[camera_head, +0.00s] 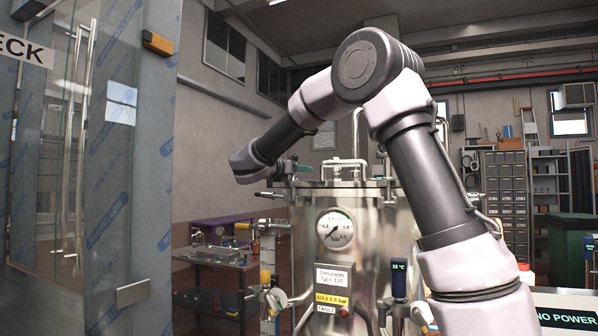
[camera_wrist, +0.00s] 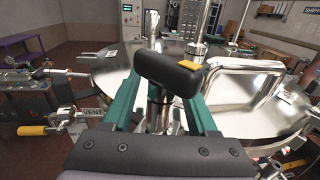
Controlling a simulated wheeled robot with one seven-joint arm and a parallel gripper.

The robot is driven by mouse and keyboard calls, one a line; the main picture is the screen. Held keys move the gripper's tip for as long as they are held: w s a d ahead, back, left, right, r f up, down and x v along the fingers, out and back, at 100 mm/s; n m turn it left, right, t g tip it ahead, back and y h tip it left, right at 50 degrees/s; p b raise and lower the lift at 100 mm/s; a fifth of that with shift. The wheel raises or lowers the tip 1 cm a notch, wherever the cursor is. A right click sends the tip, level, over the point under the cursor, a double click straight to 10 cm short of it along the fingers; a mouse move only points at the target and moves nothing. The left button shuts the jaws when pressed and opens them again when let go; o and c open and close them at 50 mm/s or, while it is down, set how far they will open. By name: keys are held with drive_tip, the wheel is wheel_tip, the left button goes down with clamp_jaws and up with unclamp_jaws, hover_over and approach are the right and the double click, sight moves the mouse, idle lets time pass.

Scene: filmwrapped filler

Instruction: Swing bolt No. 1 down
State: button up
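The wrist view shows a swing bolt with a black T-shaped handle (camera_wrist: 168,74) and a metal stem (camera_wrist: 158,112) at the rim of the vessel's steel lid (camera_wrist: 110,72). A yellow mark is on the handle's right end. I cannot read a number on it. My gripper (camera_wrist: 162,100) has its teal fingers apart, one on each side of the stem, below the handle. The handle hides the fingertips, and contact is not clear. In the head view my gripper (camera_head: 300,168) is at the left edge of the steel vessel (camera_head: 370,235); the bolt is too small there to make out.
A bent steel lid handle (camera_wrist: 270,75) stands right of the bolt. A pipe with a yellow handle (camera_wrist: 33,130) and VENT tag is at the left. A gauge (camera_head: 335,229) is on the vessel's front. A glass door (camera_head: 75,140) stands far left.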

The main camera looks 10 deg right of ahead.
clamp_jaws()
idle(1.2)
